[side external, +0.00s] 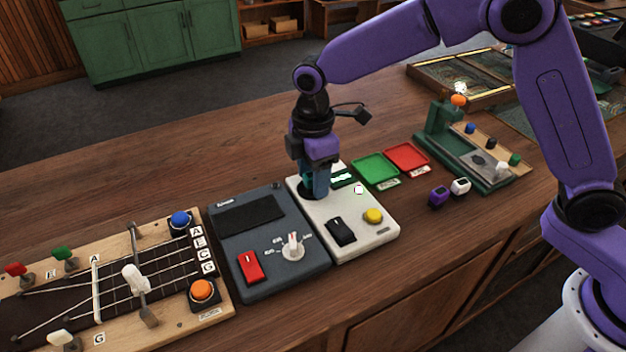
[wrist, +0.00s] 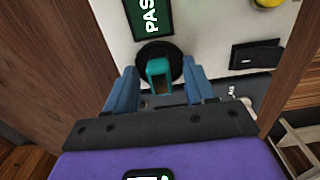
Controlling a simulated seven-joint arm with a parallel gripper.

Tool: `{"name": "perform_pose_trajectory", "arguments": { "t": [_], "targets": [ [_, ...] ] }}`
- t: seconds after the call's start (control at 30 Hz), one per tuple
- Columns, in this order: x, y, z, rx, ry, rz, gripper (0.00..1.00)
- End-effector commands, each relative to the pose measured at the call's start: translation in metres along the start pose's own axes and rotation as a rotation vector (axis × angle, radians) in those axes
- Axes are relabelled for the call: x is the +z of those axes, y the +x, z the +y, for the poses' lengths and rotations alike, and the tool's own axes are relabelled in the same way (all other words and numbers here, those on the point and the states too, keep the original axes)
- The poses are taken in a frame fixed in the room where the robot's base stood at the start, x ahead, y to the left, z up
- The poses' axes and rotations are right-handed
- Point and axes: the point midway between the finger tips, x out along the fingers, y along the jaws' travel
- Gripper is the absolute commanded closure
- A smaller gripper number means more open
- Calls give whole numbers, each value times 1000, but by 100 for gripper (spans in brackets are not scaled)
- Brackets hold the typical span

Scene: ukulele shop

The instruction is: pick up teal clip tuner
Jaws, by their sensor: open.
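The teal clip tuner (wrist: 158,70) stands on a round black pad (wrist: 172,53) on the white tester box in the wrist view. My gripper (wrist: 161,79) is open, with one blue finger on each side of the tuner. Gaps show between the fingers and the tuner, so it is not gripped. In the side view my gripper (side external: 317,190) points down over the black pad at the back left of the white box (side external: 372,240). There the fingers largely hide the tuner.
The white box carries a lit display (side external: 343,178), a black switch (side external: 340,232) and a yellow button (side external: 373,215). A dark grey box (side external: 228,265) adjoins it. Green (side external: 375,168) and red (side external: 407,157) trays lie behind right. Purple (side external: 438,196) and white (side external: 460,186) tuners sit farther right.

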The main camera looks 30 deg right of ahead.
Motion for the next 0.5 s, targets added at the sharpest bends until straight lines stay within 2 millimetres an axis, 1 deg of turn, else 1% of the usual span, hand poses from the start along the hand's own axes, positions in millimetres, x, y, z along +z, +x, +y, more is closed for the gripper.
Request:
{"name": "perform_pose_trajectory", "arguments": {
  "t": [0.03,0.07,0.1,0.17,0.2,0.5],
  "targets": [
    [0,0,0,0,0,0,46],
    [0,0,0,0,0,0,55],
    [0,0,0,0,0,0,69],
    [0,0,0,0,0,0,88],
    [0,0,0,0,0,0,100],
    [0,-1,0,0,-1,0,100]
  ]
}}
